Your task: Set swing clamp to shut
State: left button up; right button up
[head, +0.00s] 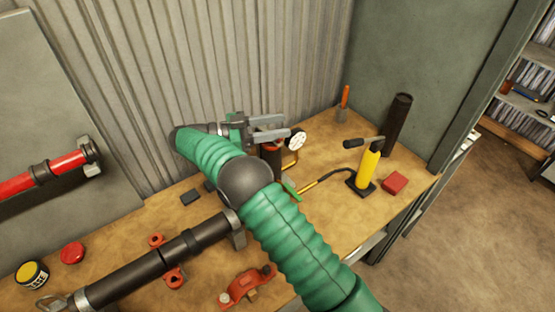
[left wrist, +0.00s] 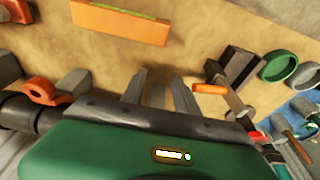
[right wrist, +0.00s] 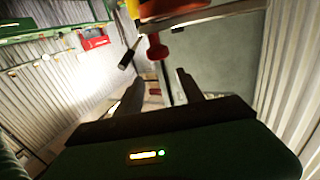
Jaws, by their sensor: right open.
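I cannot tell surely which part is the swing clamp. A red bolted clamp-like piece (head: 248,285) lies on the bench at the bottom of the head view, below my right arm. Orange-red lugs (head: 173,278) sit at the sides of a black pipe (head: 190,245); a similar orange lug (left wrist: 42,90) shows in the left wrist view. My right gripper (head: 290,128) is open and empty above the back of the bench, beside a white dial gauge (head: 298,139). A red knob-like part (right wrist: 157,48) shows beyond its fingers. My left gripper (left wrist: 157,82) looks open, seen only in its wrist view.
A yellow hand pump (head: 368,166), a red block (head: 394,183) and a dark cylinder (head: 397,122) stand at the bench's right. A red button (head: 72,253) and yellow-topped can (head: 32,273) are at left. The corrugated wall (head: 200,75) closes the back.

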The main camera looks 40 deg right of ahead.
pick_arm(q)
jog(key=shift+s+a+f+b, duration=0.1)
jog(key=shift+a+f+b, duration=0.05)
jog(key=shift+f+b, duration=0.65)
jog(key=shift+f, duration=0.1)
pick_arm(e)
jog(key=s+a+r, duration=0.1)
jog(key=s+a, duration=0.8)
jog(key=s, duration=0.3)
jog(key=shift+s+r, duration=0.15)
jog(key=shift+s, duration=0.1)
jog(key=shift+d, duration=0.1)
